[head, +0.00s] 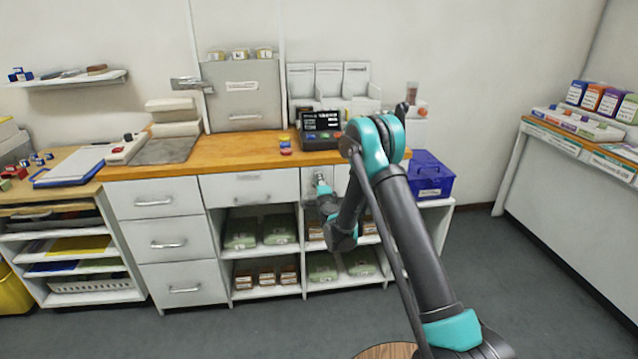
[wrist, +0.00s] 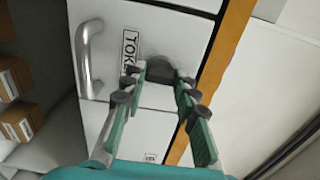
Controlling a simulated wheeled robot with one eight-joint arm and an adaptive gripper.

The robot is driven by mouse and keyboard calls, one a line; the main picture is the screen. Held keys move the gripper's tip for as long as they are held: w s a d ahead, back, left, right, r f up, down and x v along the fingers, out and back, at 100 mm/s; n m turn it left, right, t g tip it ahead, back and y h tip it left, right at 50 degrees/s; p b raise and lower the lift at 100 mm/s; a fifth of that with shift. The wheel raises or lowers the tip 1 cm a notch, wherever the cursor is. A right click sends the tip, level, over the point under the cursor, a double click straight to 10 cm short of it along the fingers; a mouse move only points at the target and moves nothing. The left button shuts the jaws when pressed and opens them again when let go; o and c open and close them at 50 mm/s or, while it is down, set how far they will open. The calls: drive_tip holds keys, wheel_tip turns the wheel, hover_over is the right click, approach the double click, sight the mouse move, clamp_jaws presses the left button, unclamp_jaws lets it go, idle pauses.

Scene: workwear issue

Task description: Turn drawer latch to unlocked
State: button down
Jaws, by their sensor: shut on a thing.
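The latch (wrist: 160,71) is a dark knob on a white drawer front (wrist: 150,28) in the wrist view. My gripper (wrist: 158,80) has one fingertip on each side of the latch and is shut on it. A label (wrist: 130,50) reading "TOKE…" sits beside the latch, its end partly hidden by a finger. A metal handle (wrist: 84,60) is further left. In the head view my gripper (head: 321,183) is at the drawer fronts under the wooden counter, and my arm hides part of them. I cannot read the latch's turn position.
The wooden counter edge (wrist: 226,62) runs close beside the latch in the wrist view. A payment terminal (head: 320,130) stands on the counter above. Shelves with green packs (head: 279,231) and brown boxes lie below. A blue box (head: 430,177) is to the right. Open grey floor lies in front.

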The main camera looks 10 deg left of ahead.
drive_tip(key=c, duration=1.2)
unclamp_jaws()
drive_tip(key=shift+o, duration=0.2)
